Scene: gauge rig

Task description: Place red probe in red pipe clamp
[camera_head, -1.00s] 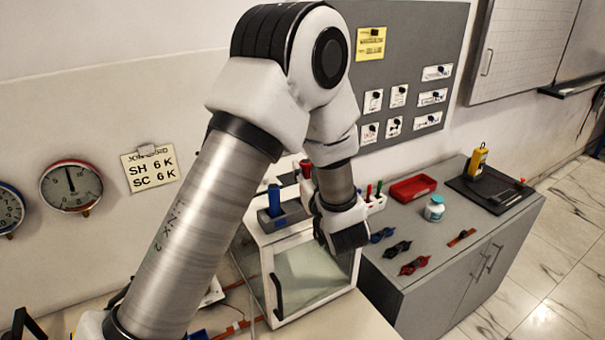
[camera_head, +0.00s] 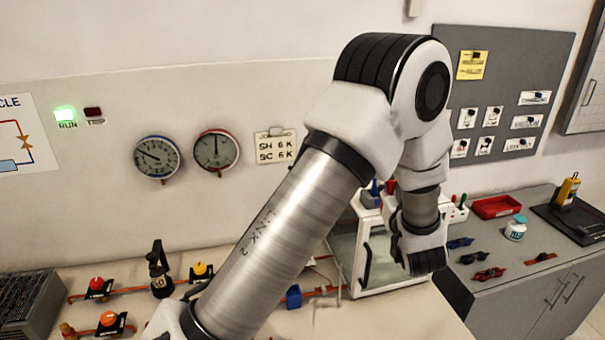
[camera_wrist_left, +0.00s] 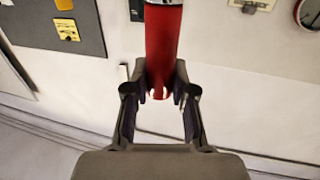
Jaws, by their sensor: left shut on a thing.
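The red probe (camera_wrist_left: 163,45) is a red cylinder with a metal end at the top edge of the left wrist view. My left gripper (camera_wrist_left: 160,92) is shut on its lower part. In the head view my left arm reaches across the middle, with its wrist (camera_head: 420,245) in front of a white glass-fronted case (camera_head: 366,292); its fingers are hidden there. A small red piece (camera_head: 391,186) shows beside the wrist, perhaps the probe. A blue clamp-like block (camera_head: 293,297) sits by the orange pipe. I cannot make out a red pipe clamp; my arm covers part of the pipework. My right gripper is out of view.
Valves with red (camera_head: 97,284) and yellow (camera_head: 200,270) knobs stand on the bench at left, near a dark finned block (camera_head: 30,310). Two gauges (camera_head: 157,157) hang on the wall. A grey cabinet (camera_head: 540,285) at right holds a red tray (camera_head: 496,207), a bottle and several small clamp-like parts.

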